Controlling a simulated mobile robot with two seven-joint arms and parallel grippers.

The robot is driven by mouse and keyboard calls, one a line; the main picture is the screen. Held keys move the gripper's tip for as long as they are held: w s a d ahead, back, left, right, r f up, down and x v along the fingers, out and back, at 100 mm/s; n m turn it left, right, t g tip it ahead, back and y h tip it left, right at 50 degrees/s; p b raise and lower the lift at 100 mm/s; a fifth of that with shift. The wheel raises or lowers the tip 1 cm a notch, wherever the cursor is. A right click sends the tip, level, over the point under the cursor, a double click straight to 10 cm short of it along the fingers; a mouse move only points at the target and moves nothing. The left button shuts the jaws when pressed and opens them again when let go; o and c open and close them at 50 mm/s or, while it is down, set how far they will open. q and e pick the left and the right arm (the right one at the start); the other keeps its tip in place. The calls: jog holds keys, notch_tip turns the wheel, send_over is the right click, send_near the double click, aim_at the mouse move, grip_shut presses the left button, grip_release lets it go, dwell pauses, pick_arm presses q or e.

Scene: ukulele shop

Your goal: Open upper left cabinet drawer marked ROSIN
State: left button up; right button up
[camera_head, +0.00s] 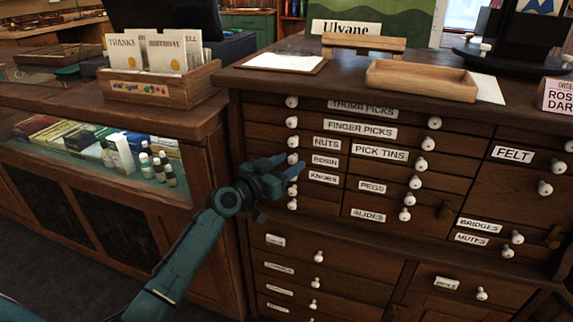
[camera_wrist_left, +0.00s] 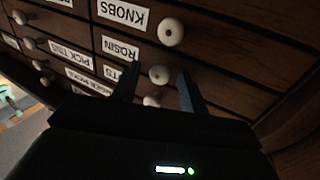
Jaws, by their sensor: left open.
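The ROSIN drawer, with its white label (camera_head: 325,160), is in the upper left of the dark wooden cabinet, between NUTS and KNOBS. It looks shut, its front level with its neighbours. My left gripper (camera_head: 294,164) is at its left end, fingers pointing at the drawer front. In the left wrist view, which is upside down, the ROSIN label (camera_wrist_left: 120,48) is beside a round white knob (camera_wrist_left: 159,74). My left gripper's open fingers (camera_wrist_left: 158,76) lie on either side of that knob, with gaps showing. The gripper partly hides knobs there in the head view. My right gripper is out of view.
The KNOBS drawer's knob (camera_wrist_left: 171,31) is close by. A glass display counter (camera_head: 100,150) stands left of the cabinet, with a card box (camera_head: 160,92) on top. A wooden tray (camera_head: 420,80) rests on the cabinet top.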

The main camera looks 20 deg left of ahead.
pick_arm(q)
grip_shut()
dwell(0.3)
dwell(0.3)
